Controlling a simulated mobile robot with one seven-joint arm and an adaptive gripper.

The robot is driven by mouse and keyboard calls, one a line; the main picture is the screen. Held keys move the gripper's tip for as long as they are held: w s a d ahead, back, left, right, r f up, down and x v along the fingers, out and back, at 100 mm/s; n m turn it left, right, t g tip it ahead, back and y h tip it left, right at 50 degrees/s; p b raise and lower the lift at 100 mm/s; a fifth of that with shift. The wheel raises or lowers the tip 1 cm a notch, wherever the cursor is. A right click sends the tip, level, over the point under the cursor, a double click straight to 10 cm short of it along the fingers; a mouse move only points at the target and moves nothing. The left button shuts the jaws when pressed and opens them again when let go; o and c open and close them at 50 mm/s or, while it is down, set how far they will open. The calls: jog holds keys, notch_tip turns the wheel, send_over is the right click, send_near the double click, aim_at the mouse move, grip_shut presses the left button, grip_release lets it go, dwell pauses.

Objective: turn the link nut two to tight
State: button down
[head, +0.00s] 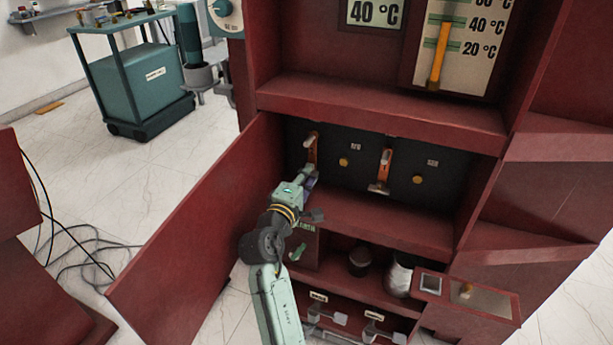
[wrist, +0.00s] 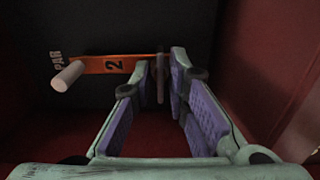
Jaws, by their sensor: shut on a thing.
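Link two is an orange strip marked "2" (wrist: 112,65), crossing the wrist view, with a pale round peg (wrist: 68,76) at its left end. Link nut two (wrist: 160,78) is a thin grey bar at the strip's right end. My gripper (wrist: 163,72) has its fingertips on either side of this nut and is shut on it; how tight the nut sits cannot be told. In the head view my gripper (head: 311,178) is at the lower end of the left orange link (head: 311,150), hiding the nut there.
A second orange link (head: 385,168) with a grey bar nut (head: 378,188) hangs to the right, with brass knobs (head: 343,162) on the dark panel. A red shelf (head: 390,222) lies below. The open red door (head: 205,225) stands left, and a red wall (wrist: 260,70) is close right in the wrist view.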

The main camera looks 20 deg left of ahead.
jog(key=shift+f, duration=0.1)
jog(key=c, duration=1.8)
grip_release()
jog(key=shift+s, duration=0.15)
jog(key=s, duration=1.1)
jog(key=shift+s+a, duration=0.2)
jog(key=shift+s, duration=0.2)
